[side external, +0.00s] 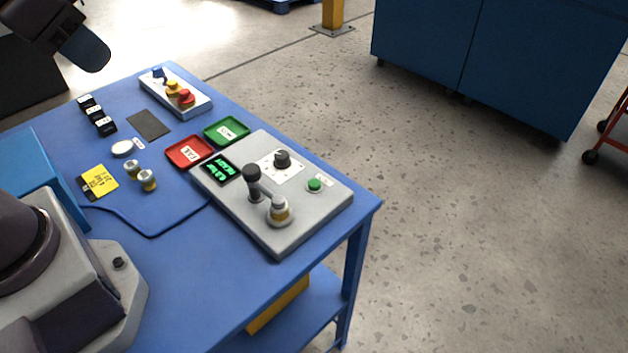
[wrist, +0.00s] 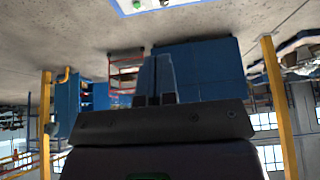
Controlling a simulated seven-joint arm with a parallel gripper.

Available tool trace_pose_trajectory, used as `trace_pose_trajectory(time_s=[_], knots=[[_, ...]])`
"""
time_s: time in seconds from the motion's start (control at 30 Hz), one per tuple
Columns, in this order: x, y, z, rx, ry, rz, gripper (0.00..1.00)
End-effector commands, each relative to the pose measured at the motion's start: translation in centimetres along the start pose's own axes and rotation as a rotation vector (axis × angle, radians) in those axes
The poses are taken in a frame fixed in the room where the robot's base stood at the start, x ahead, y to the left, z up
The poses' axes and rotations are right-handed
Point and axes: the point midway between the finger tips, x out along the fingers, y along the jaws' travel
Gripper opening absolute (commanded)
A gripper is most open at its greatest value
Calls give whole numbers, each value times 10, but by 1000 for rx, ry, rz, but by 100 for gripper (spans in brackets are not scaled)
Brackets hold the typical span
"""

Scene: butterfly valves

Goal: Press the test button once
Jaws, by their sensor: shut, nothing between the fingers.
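A grey test panel (side external: 235,213) lies on the blue table near its right corner. A small round green button (side external: 314,185) stands on the panel's right part, beside a small white label too small to read. A green spot that looks like this button (wrist: 137,4) shows at the top edge of the wrist view. My gripper (side external: 98,62) is at the top left of the side view, raised and well away from the panel. In the wrist view its blue-grey fingers (wrist: 157,58) are together and empty.
The panel also carries a lit green display (side external: 222,168), a black lever (side external: 252,174), a black knob (side external: 282,158) and a valve (side external: 278,210). Red (side external: 180,157) and green (side external: 228,129) trays lie beside it. A control box (side external: 170,92) and brass fittings (side external: 147,180) are also on the table.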

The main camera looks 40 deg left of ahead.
Motion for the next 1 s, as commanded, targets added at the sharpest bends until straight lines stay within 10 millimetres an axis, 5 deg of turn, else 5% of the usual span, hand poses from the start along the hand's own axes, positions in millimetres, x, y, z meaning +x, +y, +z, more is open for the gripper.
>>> trace_pose_trajectory(time_s=[0.47, 0.67, 1.0], knots=[[11, 0, 2, 1, -55, -1, 0], [46, 2, 1, 34, -211, -16, 0], [136, 8, -32, 273, -275, -23, 0]])
